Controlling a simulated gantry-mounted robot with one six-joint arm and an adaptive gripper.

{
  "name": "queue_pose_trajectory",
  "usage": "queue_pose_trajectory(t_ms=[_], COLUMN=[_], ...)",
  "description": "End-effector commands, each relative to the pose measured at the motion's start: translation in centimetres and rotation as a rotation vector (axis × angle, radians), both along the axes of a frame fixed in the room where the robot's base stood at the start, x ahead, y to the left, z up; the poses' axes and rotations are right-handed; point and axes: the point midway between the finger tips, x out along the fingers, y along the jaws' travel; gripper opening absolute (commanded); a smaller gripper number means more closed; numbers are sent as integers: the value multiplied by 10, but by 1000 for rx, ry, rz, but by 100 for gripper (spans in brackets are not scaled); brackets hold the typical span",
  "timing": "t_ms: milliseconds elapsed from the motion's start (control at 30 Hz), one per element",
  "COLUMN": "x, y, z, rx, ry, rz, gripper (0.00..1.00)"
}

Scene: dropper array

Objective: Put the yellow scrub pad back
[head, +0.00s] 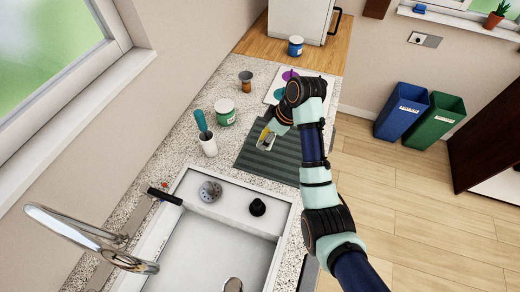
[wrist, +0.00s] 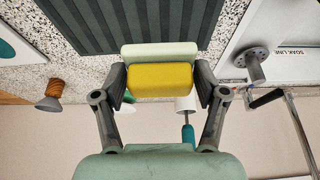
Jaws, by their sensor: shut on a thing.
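The yellow scrub pad (wrist: 160,80) is held between the two dark fingers of my gripper (wrist: 160,86) in the wrist view. A pale green block or layer (wrist: 160,51) shows along the pad's far side; I cannot tell whether it is part of the pad. In the head view the pad (head: 264,135) is a small yellow patch beside my gripper (head: 267,139), over the dark ribbed mat (head: 256,160). The gap between pad and mat cannot be judged.
The sink (head: 215,250) with a strainer (head: 210,191) and black stopper (head: 257,207) lies nearer the camera.

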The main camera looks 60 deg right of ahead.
Motion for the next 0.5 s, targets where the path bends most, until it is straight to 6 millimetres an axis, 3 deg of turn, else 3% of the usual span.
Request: queue_pose_trajectory(t_ms=[133,300,500], x=[-2,-2,-1], y=[-2,-1,-2], z=[-2,-30,-44], rx=[1,4,2], ry=[1,1,0], rz=[5,4,4], gripper=[39,39,39])
